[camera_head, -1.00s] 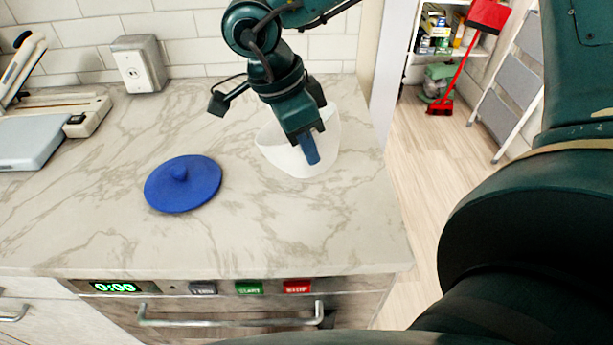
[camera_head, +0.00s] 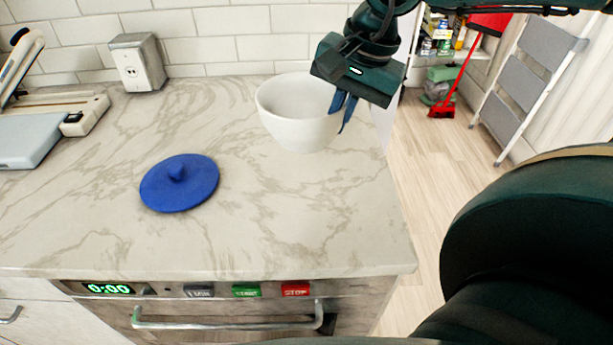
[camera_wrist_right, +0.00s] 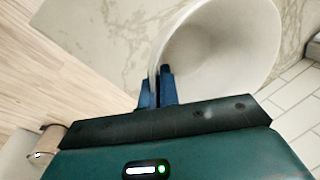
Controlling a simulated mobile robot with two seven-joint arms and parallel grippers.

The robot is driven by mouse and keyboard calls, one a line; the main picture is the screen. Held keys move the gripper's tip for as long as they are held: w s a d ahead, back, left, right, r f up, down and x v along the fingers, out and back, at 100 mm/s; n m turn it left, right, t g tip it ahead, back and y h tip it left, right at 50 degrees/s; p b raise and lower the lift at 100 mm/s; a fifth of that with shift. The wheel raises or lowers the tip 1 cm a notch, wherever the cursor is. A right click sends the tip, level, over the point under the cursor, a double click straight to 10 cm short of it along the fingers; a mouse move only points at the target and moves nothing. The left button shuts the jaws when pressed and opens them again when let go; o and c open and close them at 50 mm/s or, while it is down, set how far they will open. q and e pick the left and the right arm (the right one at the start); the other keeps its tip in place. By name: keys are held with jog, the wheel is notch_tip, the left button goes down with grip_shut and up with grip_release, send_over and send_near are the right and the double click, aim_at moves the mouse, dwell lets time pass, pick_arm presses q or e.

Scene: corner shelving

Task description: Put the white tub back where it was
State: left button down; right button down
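The white tub (camera_head: 300,130) is an open, round, bowl-like vessel at the back right of the marble counter, looking upright in the head view. I cannot tell whether its base touches the counter. My right gripper (camera_head: 343,110) is at the tub's right rim, with one blue finger on each side of the wall. In the right wrist view the tub (camera_wrist_right: 220,50) opens beside the fingers. The narrow gap between the right gripper's fingers (camera_wrist_right: 157,88) holds the rim, so it looks shut on it. My left gripper is out of view.
A blue lid (camera_head: 180,183) with a knob lies on the marble counter (camera_head: 270,220), left of the tub. A scale-like device (camera_head: 50,130) and an outlet box (camera_head: 138,62) stand at the back left. The counter's right edge drops to the floor. The front middle is clear.

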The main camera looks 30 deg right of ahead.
jog(key=shift+d+r, duration=0.1)
jog(key=shift+d, duration=0.1)
jog(key=shift+n, duration=0.3)
notch_tip(320, 180, down, 10)
jog(key=shift+r, duration=0.2)
jog(key=c, duration=1.7)
grip_release()
jog(key=shift+o, duration=0.3)
jog(key=shift+r, duration=0.15)
jog(key=shift+r, duration=0.3)
jog(key=v, duration=1.1)
jog(key=shift+d+p, duration=0.2)
jog(key=shift+p, duration=0.2)
